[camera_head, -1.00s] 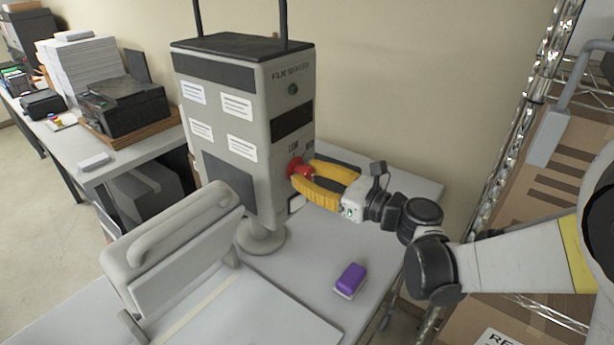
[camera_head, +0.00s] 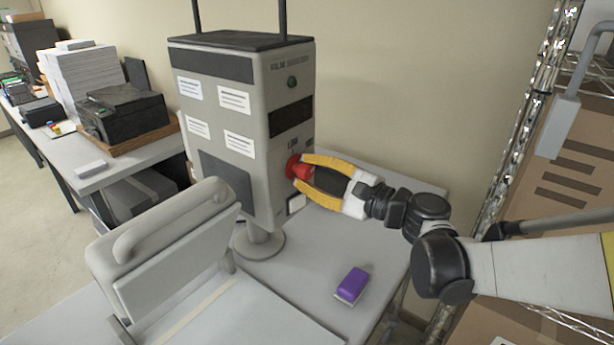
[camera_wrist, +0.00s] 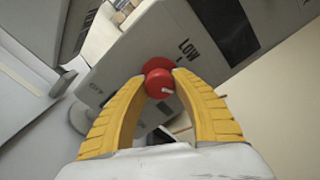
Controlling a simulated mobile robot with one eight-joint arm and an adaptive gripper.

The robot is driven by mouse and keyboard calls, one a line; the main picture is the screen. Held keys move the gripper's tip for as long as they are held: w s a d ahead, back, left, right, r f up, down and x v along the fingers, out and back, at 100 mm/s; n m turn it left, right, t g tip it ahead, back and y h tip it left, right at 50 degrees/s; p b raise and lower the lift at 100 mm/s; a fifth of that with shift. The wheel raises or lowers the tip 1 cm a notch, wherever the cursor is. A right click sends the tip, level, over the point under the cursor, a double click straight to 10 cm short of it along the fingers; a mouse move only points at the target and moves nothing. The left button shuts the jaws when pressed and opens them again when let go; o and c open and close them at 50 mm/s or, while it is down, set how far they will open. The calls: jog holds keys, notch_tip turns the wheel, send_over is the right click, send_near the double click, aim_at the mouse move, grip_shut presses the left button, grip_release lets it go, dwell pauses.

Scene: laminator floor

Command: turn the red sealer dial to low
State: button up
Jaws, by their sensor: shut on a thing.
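The red sealer dial (camera_head: 297,168) is on the right-hand face of the grey film sealer (camera_head: 242,190). In the wrist view the dial (camera_wrist: 159,82) is a red knob with a short white mark pointing to the lower right. The "LOW" label is above and right of it there, and a fainter label, seemingly "OFF", is to its left. My gripper (camera_head: 303,171) has its yellow fingers on either side of the knob; in the wrist view the gripper (camera_wrist: 160,84) is shut on it, with both tips at its sides.
A purple-topped block (camera_head: 352,283) lies on the grey table (camera_head: 310,265) below my arm. A lever-arm paper trimmer (camera_head: 165,250) stands in front of the sealer. A wire shelf (camera_head: 520,130) with cardboard boxes is close on the right.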

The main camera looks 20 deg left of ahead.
jog(key=n+b, duration=0.1)
jog(key=n, duration=0.5)
jog(key=n+b, duration=0.1)
jog(key=n, duration=0.5)
jog(key=shift+r, duration=0.1)
dwell(0.4)
jog(key=o, duration=1.2)
jog(key=v, duration=1.2)
